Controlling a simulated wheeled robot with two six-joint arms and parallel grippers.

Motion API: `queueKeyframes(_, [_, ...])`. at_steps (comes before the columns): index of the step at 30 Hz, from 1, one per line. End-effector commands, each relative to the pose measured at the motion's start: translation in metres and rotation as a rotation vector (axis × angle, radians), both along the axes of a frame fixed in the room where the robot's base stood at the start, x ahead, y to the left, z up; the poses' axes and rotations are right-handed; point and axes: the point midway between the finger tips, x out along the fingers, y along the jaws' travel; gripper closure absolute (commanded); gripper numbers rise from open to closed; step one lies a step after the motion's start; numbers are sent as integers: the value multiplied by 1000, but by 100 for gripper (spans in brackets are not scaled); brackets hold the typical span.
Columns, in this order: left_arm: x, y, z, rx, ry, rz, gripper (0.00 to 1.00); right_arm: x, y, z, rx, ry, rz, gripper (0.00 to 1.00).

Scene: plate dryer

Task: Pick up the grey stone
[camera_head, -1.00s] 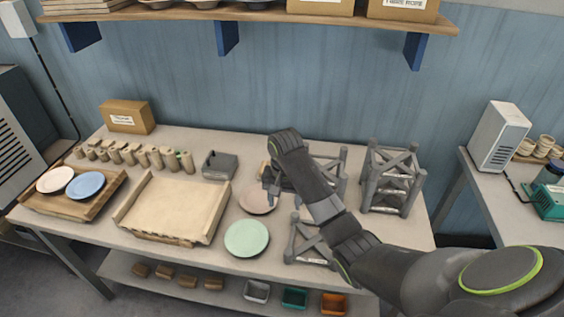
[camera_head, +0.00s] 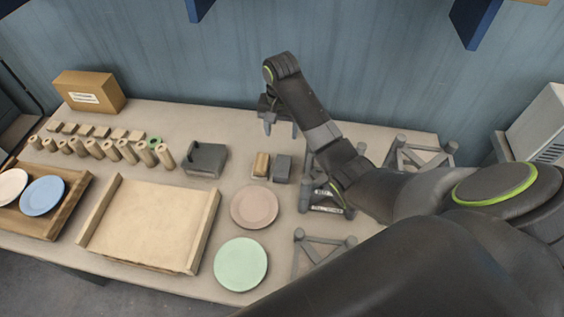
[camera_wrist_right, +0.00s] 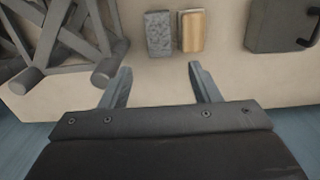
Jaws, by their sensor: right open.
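The grey stone (camera_head: 282,168) is a small speckled block on the table, just right of a tan wooden block (camera_head: 261,164). In the right wrist view the grey stone (camera_wrist_right: 159,33) lies beyond the fingertips, with the tan block (camera_wrist_right: 192,31) close beside it on the right. My right gripper (camera_head: 279,124) is open and empty. It hangs behind the two blocks, towards the wall. In the right wrist view its two fingers (camera_wrist_right: 155,74) are spread apart, and the stone lies ahead of the gap, apart from both. My left gripper is not in view.
A dark grey box (camera_head: 205,159) stands left of the blocks. Grey racks (camera_head: 325,190) stand close on the right. A pink plate (camera_head: 254,207) and a green plate (camera_head: 240,264) lie in front. A wooden tray (camera_head: 150,222) and several wooden pegs are further left.

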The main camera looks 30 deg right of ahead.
Motion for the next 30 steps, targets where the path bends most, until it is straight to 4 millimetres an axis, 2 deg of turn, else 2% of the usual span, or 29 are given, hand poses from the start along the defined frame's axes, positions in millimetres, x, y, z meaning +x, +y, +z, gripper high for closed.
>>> queueKeyframes(1, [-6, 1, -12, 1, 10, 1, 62, 0, 0, -12, 1, 1, 0, 44])
queueKeyframes(8, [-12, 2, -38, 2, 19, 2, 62, 0, 0, -38, 0, 0, 0, 44])
queueKeyframes(16, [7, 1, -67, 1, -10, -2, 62, 0, 0, -72, 1, 1, 0, 44])
queueKeyframes(18, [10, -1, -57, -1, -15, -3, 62, -1, 0, -79, 1, 6, -2, 44])
queueKeyframes(24, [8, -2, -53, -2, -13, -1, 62, 0, -1, -108, 0, 4, -1, 44])
queueKeyframes(30, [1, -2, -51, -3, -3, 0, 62, 1, -1, -118, 0, 3, -1, 44])
